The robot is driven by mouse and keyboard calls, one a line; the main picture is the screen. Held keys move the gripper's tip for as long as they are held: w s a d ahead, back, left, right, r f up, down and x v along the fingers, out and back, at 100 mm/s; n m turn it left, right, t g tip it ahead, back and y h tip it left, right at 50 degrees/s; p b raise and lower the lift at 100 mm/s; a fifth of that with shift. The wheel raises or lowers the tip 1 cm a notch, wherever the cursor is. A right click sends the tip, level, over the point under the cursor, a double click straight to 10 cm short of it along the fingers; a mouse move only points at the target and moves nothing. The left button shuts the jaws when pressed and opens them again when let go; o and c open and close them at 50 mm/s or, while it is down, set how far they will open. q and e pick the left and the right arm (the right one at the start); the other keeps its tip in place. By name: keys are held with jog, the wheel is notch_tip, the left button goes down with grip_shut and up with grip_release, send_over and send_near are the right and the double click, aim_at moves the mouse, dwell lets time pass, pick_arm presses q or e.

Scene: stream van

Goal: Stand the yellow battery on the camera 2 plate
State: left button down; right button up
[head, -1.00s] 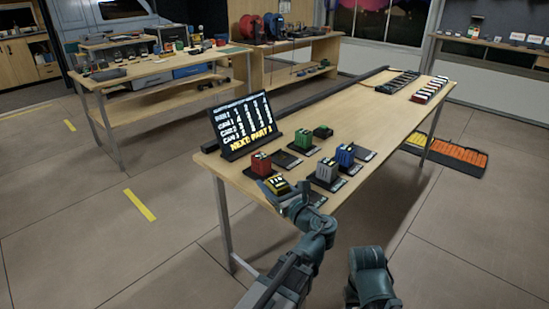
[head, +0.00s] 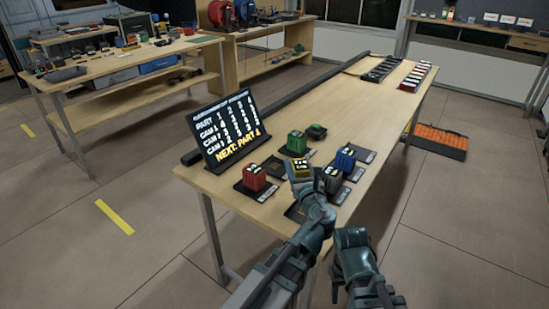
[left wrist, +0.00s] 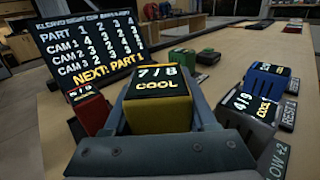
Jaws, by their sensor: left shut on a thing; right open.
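The yellow battery (head: 300,165) is in my left gripper (head: 303,178), upright, over the table between the red and grey batteries. In the left wrist view the yellow battery (left wrist: 157,95) shows a dark top label, "7/8 COOL", with the jaws at its sides; its underside is hidden, so I cannot tell whether it touches anything. Dark plates lie below; a bare one (head: 276,164) shows behind the red battery and another (head: 294,213) in front. I cannot read which is camera 2. My right gripper (head: 350,238) is low at the table's near side, apart from the batteries, its fingers hard to see.
A red battery (head: 254,177), a green one (head: 297,141), a blue one (head: 345,157) and a grey one (head: 332,180) stand close around. A screen (head: 230,128) stands at the left end, reading "NEXT: PART 1". The table's middle (head: 365,105) is clear.

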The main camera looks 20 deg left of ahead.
pick_arm(q)
jog(key=shift+w+d, duration=0.2)
jog(key=shift+w, duration=0.05)
jog(key=w+a, duration=0.3)
jog(key=w, duration=0.1)
jog(key=w+a+f+b, duration=0.1)
jog(key=w+a, duration=0.6)
jog(key=w, duration=0.1)
jog(key=shift+a+f, duration=0.2)
jog(key=shift+a, duration=0.05)
jog(key=shift+f+b, duration=1.75)
jog(key=shift+b, duration=0.25)
jog(key=shift+f, duration=0.25)
jog(key=shift+c, duration=2.4)
grip_release()
jog(key=shift+r, duration=0.1)
jog(key=shift+r, duration=0.1)
